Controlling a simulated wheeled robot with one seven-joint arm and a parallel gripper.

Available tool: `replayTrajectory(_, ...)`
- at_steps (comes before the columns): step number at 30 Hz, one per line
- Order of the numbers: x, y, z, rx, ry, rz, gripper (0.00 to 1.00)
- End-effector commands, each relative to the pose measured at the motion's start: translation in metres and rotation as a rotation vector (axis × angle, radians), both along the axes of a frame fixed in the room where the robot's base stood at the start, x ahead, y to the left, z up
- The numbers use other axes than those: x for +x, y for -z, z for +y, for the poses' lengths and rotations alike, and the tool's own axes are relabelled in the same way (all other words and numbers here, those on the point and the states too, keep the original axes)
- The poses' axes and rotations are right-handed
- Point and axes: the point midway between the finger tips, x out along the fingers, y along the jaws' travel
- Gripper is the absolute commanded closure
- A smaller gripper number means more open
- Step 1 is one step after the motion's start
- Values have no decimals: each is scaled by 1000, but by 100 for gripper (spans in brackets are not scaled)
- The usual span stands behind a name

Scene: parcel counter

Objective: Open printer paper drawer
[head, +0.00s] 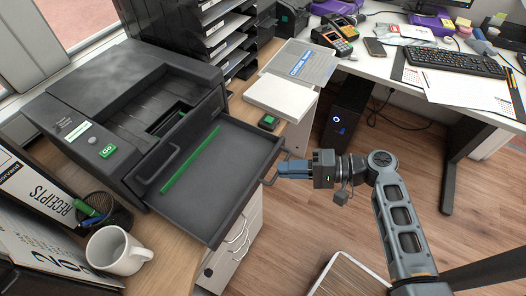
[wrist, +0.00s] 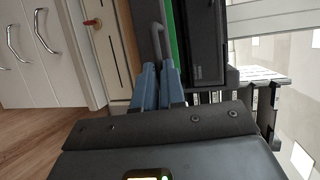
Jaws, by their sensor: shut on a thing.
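The dark grey printer (head: 130,120) stands on the wooden counter at the left in the head view. Its paper drawer (head: 225,165) is pulled well out toward the right, and a green strip (head: 190,158) lies along its floor. My gripper (head: 277,172) is at the drawer's front right edge, with its blue fingers shut on the drawer handle (head: 270,178). In the wrist view my blue fingers (wrist: 158,88) close around the handle (wrist: 158,38), beside the dark drawer front. A second handle (head: 160,163) shows on the printer's front, above the drawer.
A white mug (head: 118,251), a pen cup (head: 98,212) and binders stand at the lower left. White paper stacks (head: 282,97) lie behind the drawer. A white cabinet (head: 238,235) is below it. A desk with a keyboard (head: 455,60) is at the upper right. Wooden floor is open at right.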

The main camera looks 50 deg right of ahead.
Motion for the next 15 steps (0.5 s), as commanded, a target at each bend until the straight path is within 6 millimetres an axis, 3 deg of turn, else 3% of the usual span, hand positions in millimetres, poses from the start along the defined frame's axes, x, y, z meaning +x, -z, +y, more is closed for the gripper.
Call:
replayTrajectory(6, -33, 0, -6, 0, 2, 3, 100)
replayTrajectory(15, -44, 1, -8, -1, 1, 1, 100)
